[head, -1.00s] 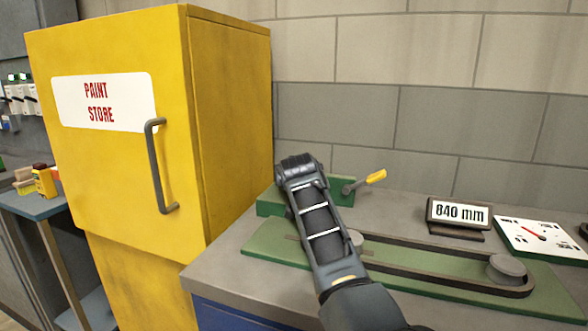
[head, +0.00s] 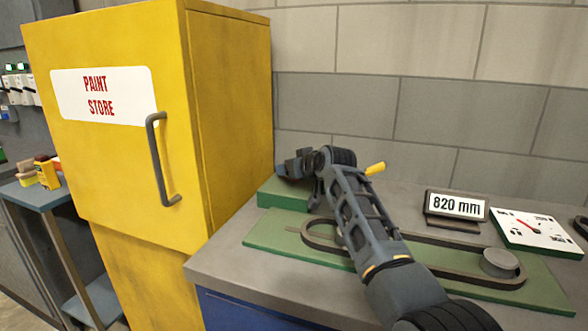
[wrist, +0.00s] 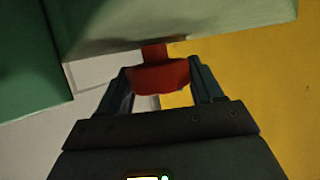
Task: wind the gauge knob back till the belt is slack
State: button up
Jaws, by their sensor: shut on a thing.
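The red gauge knob (wrist: 160,76) sits between my two fingers in the wrist view, on a short stem from a pale green block. My gripper (head: 298,165) is shut on it, at the left end of the bench. The knob is hidden in the head view. The dark belt (head: 521,276) loops around the right pulley (head: 500,262) on a green plate; my arm covers its middle and the left pulley. The visible runs look fairly straight; I cannot tell how tight it is. The display (head: 457,206) reads 820 mm. The white dial (head: 545,236) has a red needle.
The green block (head: 284,192) stands at the bench's back left, partly behind my gripper. A yellow-tipped lever (head: 375,168) sticks up just behind my arm. The yellow paint store cabinet (head: 232,120) stands close on the left. The grey bench top (head: 222,262) is bare at its front left corner.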

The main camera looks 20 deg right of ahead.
jog(key=o, duration=1)
jog(key=shift+c, duration=0.2)
jog(key=shift+v, duration=3.85)
